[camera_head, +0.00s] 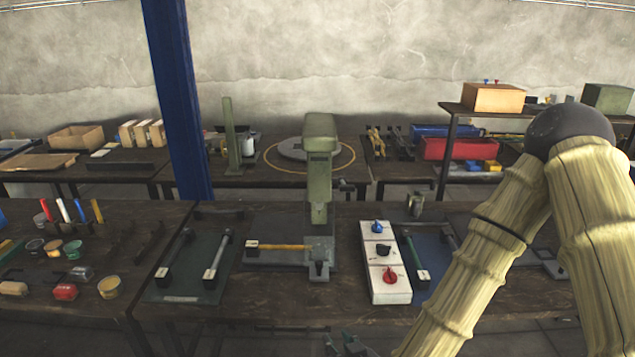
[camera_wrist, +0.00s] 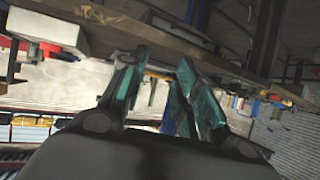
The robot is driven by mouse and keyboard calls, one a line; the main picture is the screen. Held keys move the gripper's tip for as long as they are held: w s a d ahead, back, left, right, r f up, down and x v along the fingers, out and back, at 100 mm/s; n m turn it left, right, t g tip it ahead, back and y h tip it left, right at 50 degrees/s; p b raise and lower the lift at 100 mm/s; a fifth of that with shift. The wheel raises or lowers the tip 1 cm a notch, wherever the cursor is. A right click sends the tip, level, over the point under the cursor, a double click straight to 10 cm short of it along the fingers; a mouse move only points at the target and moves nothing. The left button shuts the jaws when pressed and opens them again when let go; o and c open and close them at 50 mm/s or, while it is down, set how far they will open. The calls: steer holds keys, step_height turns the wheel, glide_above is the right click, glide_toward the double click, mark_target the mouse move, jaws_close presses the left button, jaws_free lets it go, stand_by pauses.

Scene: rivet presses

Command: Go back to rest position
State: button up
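My gripper (camera_wrist: 163,68) shows in the wrist view with two teal-edged fingers apart and nothing visible between them. In the head view my gripper (camera_head: 347,346) is low at the bottom edge, in front of the table's front edge and mostly cut off by the frame. The green rivet press (camera_head: 320,165) stands upright on the table behind it. The white control panel (camera_head: 386,285) with blue, black and red knobs lies right of the press. My arm covers the right side of the table.
A dark green mat (camera_head: 190,285) with two handled bars lies left of the press. A yellow bar (camera_head: 280,247) lies at the press base. Small jars, markers and tools crowd the left table (camera_head: 150,300). A blue post (camera_head: 178,100) rises behind. Floor shows before the table.

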steer(key=s+d+f+m+g+h, duration=0.1)
steer(key=s+d+f+g, duration=0.3)
steer(key=s+d+f, duration=0.2)
steer(key=s+d+f+m+g+h, duration=0.1)
steer(key=s+d+f+g, duration=0.2)
steer(key=s+d+f, duration=0.3)
steer(key=s+d+f+m+g+h, duration=0.2)
steer(key=s+d+f+g, duration=0.2)
steer(key=s+f, duration=0.9)
steer(key=shift+s+d+g, duration=0.3)
steer(key=shift+s+d, duration=0.55)
steer(key=shift+d, duration=0.15)
